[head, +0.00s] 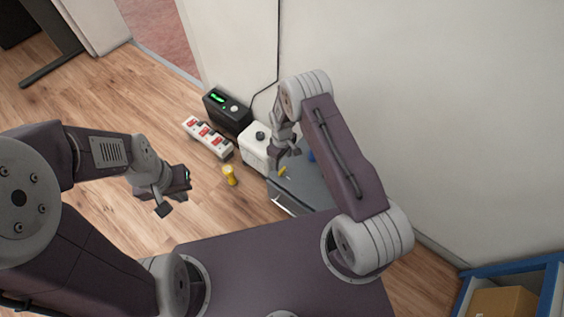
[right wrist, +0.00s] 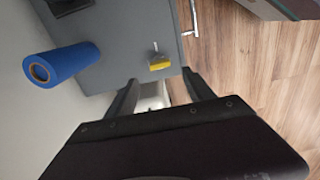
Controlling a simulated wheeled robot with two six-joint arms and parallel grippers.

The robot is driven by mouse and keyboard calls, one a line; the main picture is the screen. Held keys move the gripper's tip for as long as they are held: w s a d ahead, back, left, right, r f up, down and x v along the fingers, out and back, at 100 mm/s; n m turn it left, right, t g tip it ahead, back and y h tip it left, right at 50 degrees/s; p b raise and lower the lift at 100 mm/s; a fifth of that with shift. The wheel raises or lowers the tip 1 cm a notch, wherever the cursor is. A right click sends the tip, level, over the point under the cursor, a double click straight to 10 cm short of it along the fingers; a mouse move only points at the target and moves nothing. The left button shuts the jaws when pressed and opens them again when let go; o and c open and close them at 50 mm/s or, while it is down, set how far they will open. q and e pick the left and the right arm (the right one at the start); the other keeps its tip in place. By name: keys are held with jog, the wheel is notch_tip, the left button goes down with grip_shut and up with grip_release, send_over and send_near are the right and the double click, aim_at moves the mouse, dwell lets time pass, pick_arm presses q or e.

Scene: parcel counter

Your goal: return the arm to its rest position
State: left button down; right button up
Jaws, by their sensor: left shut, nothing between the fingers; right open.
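My right arm comes in from the right in the head view, bent up and over toward the wall. My right gripper (head: 286,148) hangs above the grey cabinet (head: 306,190). In the right wrist view its two fingers (right wrist: 162,98) are apart with nothing between them. My left gripper (head: 172,190) is at the left in the head view, over bare floor. It is shut and empty.
A blue roll (right wrist: 62,64) and a small yellow item (right wrist: 159,64) lie on the cabinet top. Beyond stand a white container (head: 255,150), a black box with a green display (head: 228,112) and a white-and-red power strip (head: 207,138). A yellow object (head: 230,175) stands on the floor. A blue-framed shelf (head: 510,268) holds a cardboard box (head: 502,302).

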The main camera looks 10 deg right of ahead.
jog(key=shift+r, duration=0.5)
